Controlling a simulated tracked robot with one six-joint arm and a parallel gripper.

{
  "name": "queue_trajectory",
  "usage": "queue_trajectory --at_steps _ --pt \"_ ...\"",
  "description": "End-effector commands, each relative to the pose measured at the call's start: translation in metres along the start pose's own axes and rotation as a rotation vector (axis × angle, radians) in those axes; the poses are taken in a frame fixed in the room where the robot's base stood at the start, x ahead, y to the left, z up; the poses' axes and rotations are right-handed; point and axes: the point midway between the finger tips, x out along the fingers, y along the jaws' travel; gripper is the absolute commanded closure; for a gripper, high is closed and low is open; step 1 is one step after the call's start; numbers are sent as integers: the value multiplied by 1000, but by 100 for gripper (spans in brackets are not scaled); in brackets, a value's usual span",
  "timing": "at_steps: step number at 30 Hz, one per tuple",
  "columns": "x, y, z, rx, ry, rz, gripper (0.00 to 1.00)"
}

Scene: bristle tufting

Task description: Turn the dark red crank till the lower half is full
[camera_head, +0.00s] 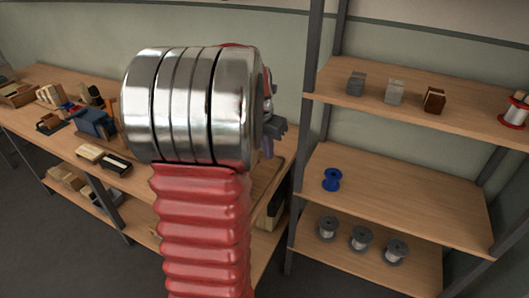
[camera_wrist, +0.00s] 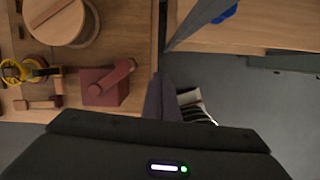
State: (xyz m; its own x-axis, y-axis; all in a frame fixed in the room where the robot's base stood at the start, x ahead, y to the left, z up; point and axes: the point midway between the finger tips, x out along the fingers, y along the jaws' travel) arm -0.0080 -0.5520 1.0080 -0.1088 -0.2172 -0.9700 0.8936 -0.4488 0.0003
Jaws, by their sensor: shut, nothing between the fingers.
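In the wrist view a dark red block (camera_wrist: 98,90) with a dark red crank (camera_wrist: 113,77) on it sits near the bench edge. A round wooden piece (camera_wrist: 60,18) lies at the top left, partly cut off by the frame. My gripper (camera_wrist: 162,98) is shut and empty, to the right of the crank and apart from it in the picture, over the bench edge. In the head view my gripper (camera_head: 272,132) shows only partly, and my arm hides the crank. I cannot make out any lower half or how full it is.
A yellow ring-shaped item (camera_wrist: 14,71) and a brownish-red bar (camera_wrist: 38,104) lie left of the block. A shelf (camera_head: 390,195) at the right holds a blue spool (camera_head: 332,180). The bench (camera_head: 40,75) at the left carries several blocks and boxes.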

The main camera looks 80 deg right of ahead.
Motion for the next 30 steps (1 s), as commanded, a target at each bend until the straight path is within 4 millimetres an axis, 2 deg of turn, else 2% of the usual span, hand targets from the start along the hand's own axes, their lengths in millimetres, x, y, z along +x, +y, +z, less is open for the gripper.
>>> queue_trajectory --at_steps 9,13,18,30 --pt "-52 -9 6 -4 -3 1 100" --pt "-67 -12 7 -6 -2 1 100" --pt "-75 -13 8 -7 0 1 100" --pt "-77 -8 4 -3 -2 5 100"
